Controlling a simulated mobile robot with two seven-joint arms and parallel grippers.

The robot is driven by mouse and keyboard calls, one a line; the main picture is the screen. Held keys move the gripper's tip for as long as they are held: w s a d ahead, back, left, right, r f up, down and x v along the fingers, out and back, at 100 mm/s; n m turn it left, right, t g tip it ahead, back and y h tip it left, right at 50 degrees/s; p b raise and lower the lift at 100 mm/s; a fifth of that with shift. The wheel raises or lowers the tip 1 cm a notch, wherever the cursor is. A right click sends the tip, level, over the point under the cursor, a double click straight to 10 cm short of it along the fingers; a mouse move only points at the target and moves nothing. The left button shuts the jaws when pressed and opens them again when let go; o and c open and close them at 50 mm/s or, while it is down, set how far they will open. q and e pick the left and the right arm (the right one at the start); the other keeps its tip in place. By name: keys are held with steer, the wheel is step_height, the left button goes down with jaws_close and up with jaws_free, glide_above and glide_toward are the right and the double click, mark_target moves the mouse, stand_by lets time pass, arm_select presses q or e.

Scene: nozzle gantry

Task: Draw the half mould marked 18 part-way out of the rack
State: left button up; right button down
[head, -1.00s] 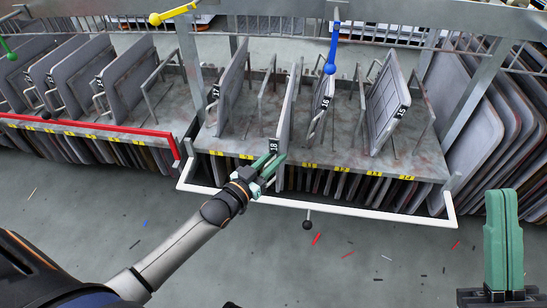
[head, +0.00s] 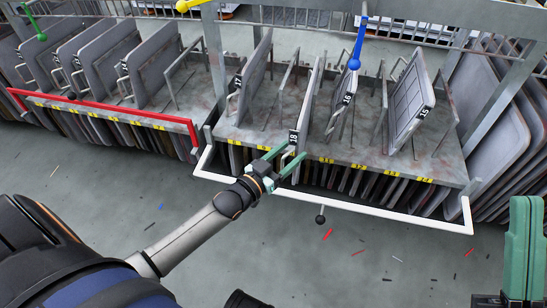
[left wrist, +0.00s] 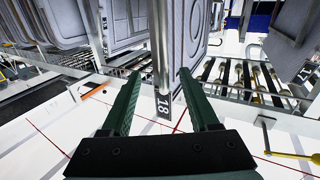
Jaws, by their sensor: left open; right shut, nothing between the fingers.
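The half mould marked 18 (head: 308,103) stands upright, edge-on, in the middle rack bay, with its black 18 label (head: 293,137) low at its front edge. My left gripper (head: 292,152) is at that front edge, just below the label. In the left wrist view the open fingers (left wrist: 157,73) lie to either side of a pale vertical bar, apparently the mould's handle (left wrist: 162,45), with the 18 label (left wrist: 164,105) below it. I see a gap on both sides of the bar. My right gripper (head: 525,245) is shut and empty at the lower right, away from the rack.
A white bar (head: 340,207) runs along the bay's front, a red bar (head: 110,117) along the left bay. The floor in front holds only small scraps.

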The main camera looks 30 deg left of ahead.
arm_select(q)
steer(key=p+v, duration=0.3)
steer(key=v, duration=0.8)
steer(key=shift+s, duration=0.25)
arm_select(e)
steer(key=shift+n, duration=0.3)
steer(key=r, duration=0.4)
steer(key=shift+d, duration=0.25)
arm_select(q)
steer(key=shift+r, duration=0.1)
arm_select(e)
steer(key=shift+s+a+f, duration=0.1)
